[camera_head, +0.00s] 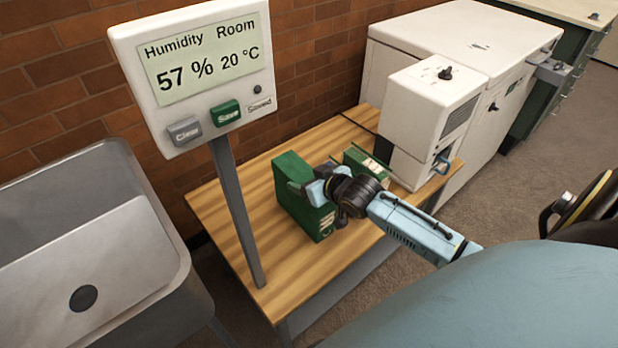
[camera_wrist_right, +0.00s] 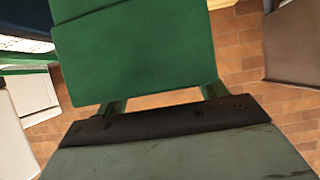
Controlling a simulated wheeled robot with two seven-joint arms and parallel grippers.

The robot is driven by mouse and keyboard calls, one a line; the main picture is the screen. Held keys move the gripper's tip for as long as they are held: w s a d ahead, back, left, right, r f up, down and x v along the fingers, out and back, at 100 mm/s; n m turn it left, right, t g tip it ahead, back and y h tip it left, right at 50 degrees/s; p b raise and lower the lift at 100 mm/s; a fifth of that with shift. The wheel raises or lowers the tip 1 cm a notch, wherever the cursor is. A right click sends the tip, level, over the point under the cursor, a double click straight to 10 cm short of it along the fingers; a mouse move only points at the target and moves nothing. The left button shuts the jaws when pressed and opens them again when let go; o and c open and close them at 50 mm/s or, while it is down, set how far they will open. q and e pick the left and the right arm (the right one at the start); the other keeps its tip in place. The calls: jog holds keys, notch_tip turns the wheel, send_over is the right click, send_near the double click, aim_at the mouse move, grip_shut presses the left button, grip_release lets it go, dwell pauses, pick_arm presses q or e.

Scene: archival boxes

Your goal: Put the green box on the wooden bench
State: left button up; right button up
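A green box (camera_head: 291,204) stands on the wooden bench (camera_head: 222,212), with a white label low on its front face. My right gripper (camera_head: 318,188) is at the upper part of this box, on the side toward the white machine. In the right wrist view the box (camera_wrist_right: 140,52) fills the upper middle. The two fingers of my right gripper (camera_wrist_right: 163,98) are spread apart and run up behind the box's edge, so their tips are hidden. I cannot tell whether they press on it. My left gripper is not in view.
A white machine (camera_head: 412,100) stands at the bench's right end. A post-mounted humidity display (camera_head: 205,65) rises at the left, beside a metal sink (camera_head: 100,255).

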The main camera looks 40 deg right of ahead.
jog(key=shift+o, duration=1.4)
jog(key=shift+r, duration=0.1)
jog(key=shift+s+r, duration=0.15)
jog(key=shift+s, duration=0.1)
jog(key=p+v, duration=0.2)
jog(key=v, duration=0.3)
pick_arm(q)
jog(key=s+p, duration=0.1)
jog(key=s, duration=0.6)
jog(key=shift+p, duration=0.35)
pick_arm(e)
jog(key=v, duration=0.6)
jog(key=shift+s, duration=0.25)
jog(key=shift+r, duration=0.1)
